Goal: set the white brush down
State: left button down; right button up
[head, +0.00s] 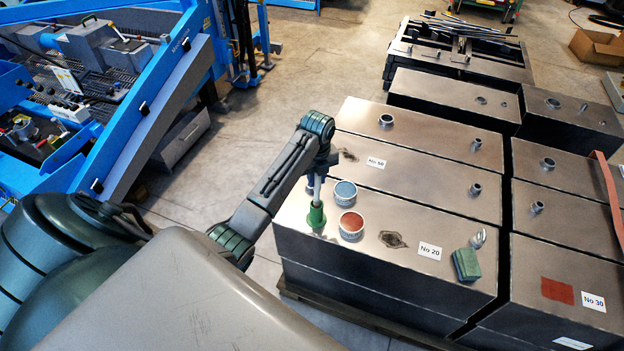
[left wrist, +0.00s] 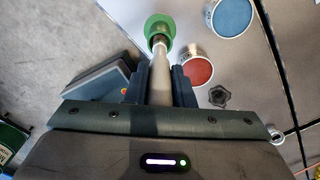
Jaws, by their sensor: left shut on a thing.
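My left gripper (head: 318,178) is shut on the pale handle of the white brush (head: 317,188), above the near left end of the metal box top (head: 440,215). The brush points down from the jaws. In the left wrist view the brush (left wrist: 161,84) runs away from the jaws to a metal collar. Its far end meets a green cup-like piece (head: 316,215), which also shows in the left wrist view (left wrist: 158,27). The bristles are hidden, and I cannot tell whether the green piece rests on the box. My right gripper is not in view.
A blue-topped tin (head: 345,191) and a red-topped tin (head: 351,224) stand close to the right of the brush.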

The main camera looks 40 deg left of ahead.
aim_at(316, 190)
pick_arm(q)
jog(key=shift+f, duration=0.85)
notch_tip(316, 190, down, 4)
jog(key=shift+r+p, duration=0.25)
jog(key=shift+p, duration=0.3)
jog(key=shift+f, duration=0.25)
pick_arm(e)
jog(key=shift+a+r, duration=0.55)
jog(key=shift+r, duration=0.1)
pick_arm(q)
jog(key=shift+f, duration=0.2)
jog(key=c, duration=1.3)
grip_release()
jog(key=shift+o, duration=0.2)
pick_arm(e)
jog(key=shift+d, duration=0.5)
pick_arm(q)
jog(key=shift+r, duration=0.1)
